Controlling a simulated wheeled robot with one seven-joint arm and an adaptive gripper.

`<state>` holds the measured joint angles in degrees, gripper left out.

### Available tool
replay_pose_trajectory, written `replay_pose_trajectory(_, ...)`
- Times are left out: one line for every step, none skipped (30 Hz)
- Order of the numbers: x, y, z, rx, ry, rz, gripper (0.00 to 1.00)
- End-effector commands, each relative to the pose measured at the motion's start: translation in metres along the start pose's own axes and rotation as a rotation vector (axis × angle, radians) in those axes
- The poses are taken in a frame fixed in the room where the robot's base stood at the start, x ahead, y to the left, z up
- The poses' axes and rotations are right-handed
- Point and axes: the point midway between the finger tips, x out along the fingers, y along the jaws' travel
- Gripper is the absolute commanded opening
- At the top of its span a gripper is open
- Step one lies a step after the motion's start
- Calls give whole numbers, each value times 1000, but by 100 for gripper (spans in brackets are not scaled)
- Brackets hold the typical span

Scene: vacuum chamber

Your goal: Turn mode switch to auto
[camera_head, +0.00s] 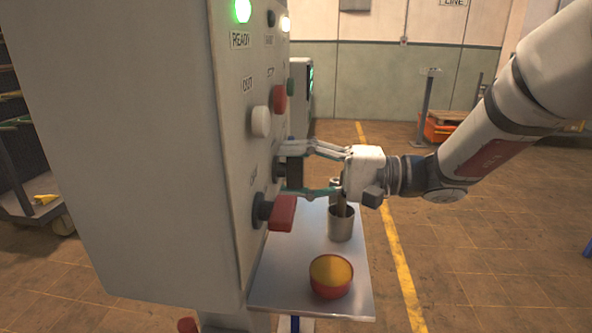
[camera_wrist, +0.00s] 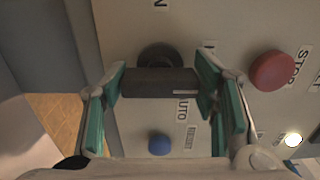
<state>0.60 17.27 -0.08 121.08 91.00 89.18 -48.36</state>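The mode switch, a black bar-shaped handle (camera_wrist: 160,82) on a round dark base, sits on the grey panel. Its bar lies level in the wrist view, with a white mark near its right end. An AUTO label (camera_wrist: 182,110) is just below that end. In the head view the switch (camera_head: 293,170) is between my gripper's fingers. My gripper (camera_wrist: 160,85) has its teal-padded fingers wide apart, one at each end of the bar; I cannot tell whether both pads touch it. My gripper also shows in the head view (camera_head: 300,171), reaching in from the right.
A red stop button (camera_wrist: 272,70) and a blue button (camera_wrist: 160,145) are near the switch. A red-handled switch (camera_head: 282,213) sticks out below my gripper, close to the lower finger. A metal shelf (camera_head: 275,280) below holds a metal cup (camera_head: 341,226) and a red-and-yellow round container (camera_head: 331,277).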

Motion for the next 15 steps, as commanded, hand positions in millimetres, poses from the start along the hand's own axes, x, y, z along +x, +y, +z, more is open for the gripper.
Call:
replay_pose_trajectory(0,0,0,0,0,0,35)
replay_pose_trajectory(0,0,0,0,0,0,29)
replay_pose_trajectory(0,0,0,0,0,0,23)
replay_pose_trajectory(0,0,0,0,0,0,23)
replay_pose_trajectory(0,0,0,0,0,0,23)
replay_pose_trajectory(0,0,0,0,0,0,23)
replay_pose_trajectory(0,0,0,1,0,0,23)
replay_pose_trajectory(0,0,0,2,0,0,23)
replay_pose_trajectory(0,0,0,5,0,0,23)
replay_pose_trajectory(0,0,0,9,0,0,23)
replay_pose_trajectory(0,0,0,14,0,0,23)
replay_pose_trajectory(0,0,0,22,0,0,23)
replay_pose_trajectory(0,0,0,30,0,0,23)
replay_pose_trajectory(0,0,0,40,0,1,23)
replay_pose_trajectory(0,0,0,56,0,1,23)
